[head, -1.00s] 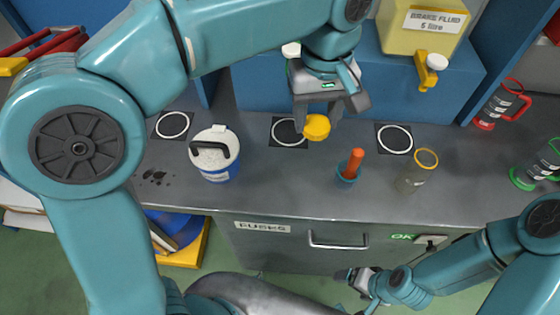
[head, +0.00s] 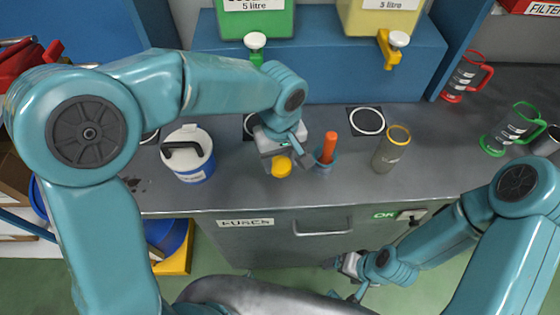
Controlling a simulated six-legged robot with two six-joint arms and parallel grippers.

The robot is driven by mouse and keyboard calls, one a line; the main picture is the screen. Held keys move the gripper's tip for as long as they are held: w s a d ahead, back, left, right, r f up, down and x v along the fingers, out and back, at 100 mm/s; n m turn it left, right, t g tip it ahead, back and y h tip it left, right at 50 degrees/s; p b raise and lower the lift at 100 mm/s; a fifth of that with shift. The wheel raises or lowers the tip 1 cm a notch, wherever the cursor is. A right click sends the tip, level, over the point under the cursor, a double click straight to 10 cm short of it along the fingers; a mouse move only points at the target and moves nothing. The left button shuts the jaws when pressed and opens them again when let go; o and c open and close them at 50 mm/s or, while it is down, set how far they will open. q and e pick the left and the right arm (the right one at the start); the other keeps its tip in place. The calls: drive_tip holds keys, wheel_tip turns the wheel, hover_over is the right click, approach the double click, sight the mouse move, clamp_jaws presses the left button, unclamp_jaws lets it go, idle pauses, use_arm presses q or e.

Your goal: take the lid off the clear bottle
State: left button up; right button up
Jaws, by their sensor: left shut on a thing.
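The clear bottle (head: 391,151) stands upright on the grey bench, right of centre in the head view. Its yellow-rimmed mouth shows open, with no lid on it. My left gripper (head: 280,163) is shut on the round yellow lid (head: 281,167), to the left of the bottle and apart from it. The lid is low by the bench top; I cannot tell whether it touches. My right gripper (head: 346,266) is low in front of the bench, away from the bottle, and too small to tell if it is open.
A blue cup (head: 323,165) with an orange-handled tool (head: 330,146) stands just right of the lid. A white tub (head: 188,153) stands left. Red (head: 464,75) and green (head: 513,130) mugs are at the right. A ringed mat (head: 366,121) behind the bottle is empty.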

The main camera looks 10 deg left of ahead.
use_arm(q)
wheel_tip(320, 180, down, 2)
drive_tip(key=shift+w+a+f, duration=0.1)
drive_tip(key=shift+f, duration=0.1)
drive_tip(key=o, duration=1.2)
drive_tip(key=shift+c, duration=0.2)
